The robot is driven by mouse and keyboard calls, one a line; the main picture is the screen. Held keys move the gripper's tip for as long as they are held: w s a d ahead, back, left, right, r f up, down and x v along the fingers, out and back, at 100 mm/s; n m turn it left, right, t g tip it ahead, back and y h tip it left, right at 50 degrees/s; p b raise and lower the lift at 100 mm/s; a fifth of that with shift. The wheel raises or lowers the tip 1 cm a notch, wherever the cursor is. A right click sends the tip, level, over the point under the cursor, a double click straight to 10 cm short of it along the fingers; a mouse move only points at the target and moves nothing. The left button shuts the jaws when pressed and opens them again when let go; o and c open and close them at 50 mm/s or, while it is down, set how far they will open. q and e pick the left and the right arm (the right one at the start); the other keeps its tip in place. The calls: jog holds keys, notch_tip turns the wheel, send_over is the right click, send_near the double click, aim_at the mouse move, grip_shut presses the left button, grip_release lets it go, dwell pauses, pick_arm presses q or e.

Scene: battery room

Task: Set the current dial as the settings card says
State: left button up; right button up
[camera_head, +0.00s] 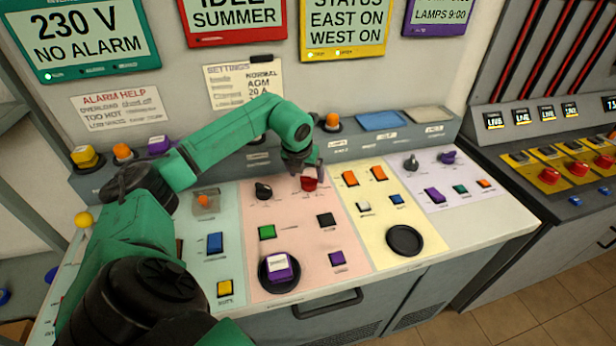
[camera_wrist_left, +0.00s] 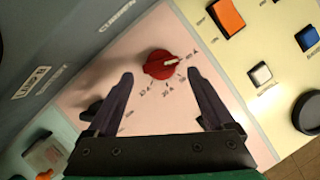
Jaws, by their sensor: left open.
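The red current dial (camera_head: 309,184) sits on the pink panel of the console. In the left wrist view the dial (camera_wrist_left: 158,66) shows a white pointer mark turned to the right, toward the rightmost of several small ampere labels; the labels are hard to read. The settings card (camera_head: 243,85) on the back wall reads NORMAL, AGM, 20 A. My left gripper (camera_head: 304,168) is over the dial, pointing down. Its fingers (camera_wrist_left: 158,76) are open and empty, one to each side of the dial and apart from it. My right gripper is not in view.
A black knob (camera_head: 263,190) is left of the dial, partly hidden by a finger in the wrist view. A green button (camera_head: 267,232) and a black button (camera_head: 326,220) lie nearer the front. Orange switches (camera_head: 349,178) stand on the yellow panel to the right.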

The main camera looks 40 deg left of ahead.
aim_at(308, 181)
pick_arm(q)
jog(key=x, duration=0.3)
jog(key=shift+w+f, duration=0.1)
jog(key=shift+f, duration=0.25)
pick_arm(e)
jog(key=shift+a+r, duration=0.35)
